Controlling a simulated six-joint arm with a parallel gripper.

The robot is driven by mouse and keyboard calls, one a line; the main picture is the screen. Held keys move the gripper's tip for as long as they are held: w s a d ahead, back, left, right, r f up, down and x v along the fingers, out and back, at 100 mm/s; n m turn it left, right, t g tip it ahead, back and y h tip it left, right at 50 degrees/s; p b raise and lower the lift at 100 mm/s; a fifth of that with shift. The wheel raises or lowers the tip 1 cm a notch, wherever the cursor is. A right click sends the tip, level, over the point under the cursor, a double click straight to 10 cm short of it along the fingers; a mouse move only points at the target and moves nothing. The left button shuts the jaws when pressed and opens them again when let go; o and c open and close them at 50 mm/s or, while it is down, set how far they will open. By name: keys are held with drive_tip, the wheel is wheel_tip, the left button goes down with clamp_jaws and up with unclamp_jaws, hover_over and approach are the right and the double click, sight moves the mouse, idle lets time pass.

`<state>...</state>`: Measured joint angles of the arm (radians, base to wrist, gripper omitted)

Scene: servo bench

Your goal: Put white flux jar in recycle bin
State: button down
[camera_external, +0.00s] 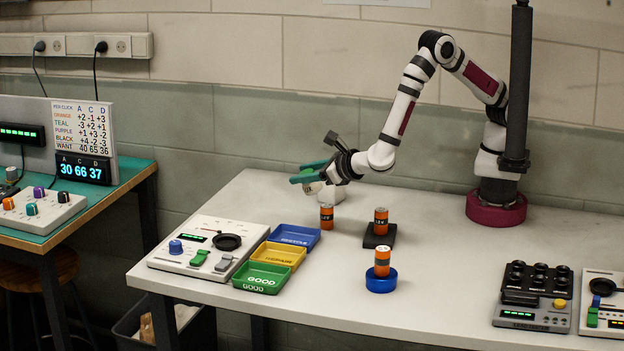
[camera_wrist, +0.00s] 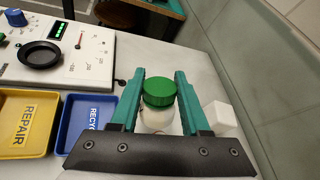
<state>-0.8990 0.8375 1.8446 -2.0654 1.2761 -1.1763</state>
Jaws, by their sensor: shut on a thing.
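The white flux jar (camera_wrist: 156,118) has a green lid and sits between the green fingers of my gripper (camera_wrist: 158,88) in the wrist view. My gripper is shut on it. In the external view my gripper (camera_external: 308,173) is over the back part of the table, behind the trays, and only a little of the jar (camera_external: 312,187) shows below the fingers. The recycle bin is the blue tray (camera_external: 295,235), the rearmost of three trays; it also shows left of my gripper in the wrist view (camera_wrist: 72,136). The bin looks empty.
A white block (camera_wrist: 220,117) is close beside my right finger. Orange cylinders (camera_external: 327,217) stand nearby, some on dark or blue bases.

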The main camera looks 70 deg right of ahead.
drive_tip(key=w+d+r+m+t, duration=0.1)
drive_tip(key=d+r+m+t, duration=0.1)
drive_tip(key=d+t, duration=0.15)
drive_tip(key=shift+m+y, duration=0.3)
drive_tip(key=a+f, duration=0.2)
drive_tip(key=a, duration=0.1)
drive_tip(key=a+f, duration=0.2)
drive_tip(key=a, duration=0.2)
drive_tip(key=a+f, duration=0.3)
drive_tip(key=shift+s+a+f, duration=0.1)
drive_tip(key=shift+s+a, duration=0.3)
drive_tip(key=shift+f, duration=1.95)
drive_tip(key=shift+f, duration=0.15)
drive_tip(key=shift+c, duration=1.9)
unclamp_jaws()
